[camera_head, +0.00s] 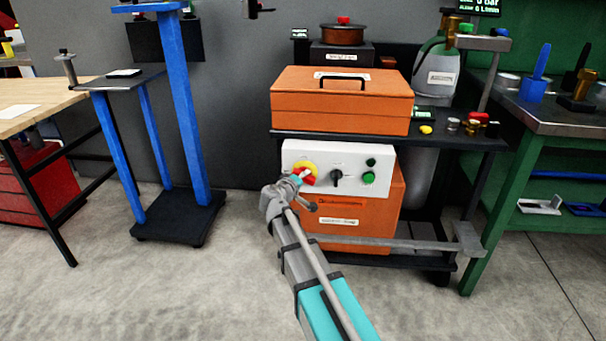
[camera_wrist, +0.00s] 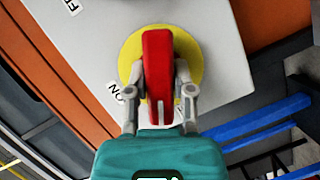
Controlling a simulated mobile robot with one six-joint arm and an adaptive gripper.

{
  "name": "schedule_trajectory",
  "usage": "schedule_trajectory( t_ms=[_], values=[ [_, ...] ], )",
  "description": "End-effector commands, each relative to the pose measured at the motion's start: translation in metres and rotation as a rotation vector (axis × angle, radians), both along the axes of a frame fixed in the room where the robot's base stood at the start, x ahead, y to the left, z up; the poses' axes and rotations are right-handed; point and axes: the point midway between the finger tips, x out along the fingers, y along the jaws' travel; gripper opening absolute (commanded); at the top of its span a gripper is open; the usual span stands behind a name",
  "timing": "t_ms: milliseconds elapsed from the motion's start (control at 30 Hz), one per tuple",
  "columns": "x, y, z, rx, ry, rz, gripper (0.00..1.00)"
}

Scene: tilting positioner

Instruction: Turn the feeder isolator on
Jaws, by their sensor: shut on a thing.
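The feeder isolator is a red rotary handle (camera_wrist: 157,65) on a round yellow plate (camera_wrist: 190,50), mounted on a white panel (camera_wrist: 95,45). My gripper (camera_wrist: 160,85) has one finger on each side of the red handle and is shut on it. In the wrist view the handle lies along the line of my gripper, and an "ON" label (camera_wrist: 117,93) shows at the plate's lower left edge. In the head view the handle (camera_head: 307,177) and yellow plate (camera_head: 299,168) are at the panel's left end, partly hidden by my gripper (camera_head: 299,181).
An orange toolbox (camera_head: 340,104) stands on the cart shelf above. A blue stand (camera_head: 186,110) is to the left. The floor in front is clear.

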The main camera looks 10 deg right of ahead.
Motion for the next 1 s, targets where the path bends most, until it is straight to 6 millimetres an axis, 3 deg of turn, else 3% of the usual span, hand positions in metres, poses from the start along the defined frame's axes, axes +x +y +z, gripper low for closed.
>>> schedule_trajectory(
  t_ms=[1000],
  values=[
    [-0.0014, -0.0010, -0.0006, 0.899, -0.292, -0.001, 0.00]
  ],
)
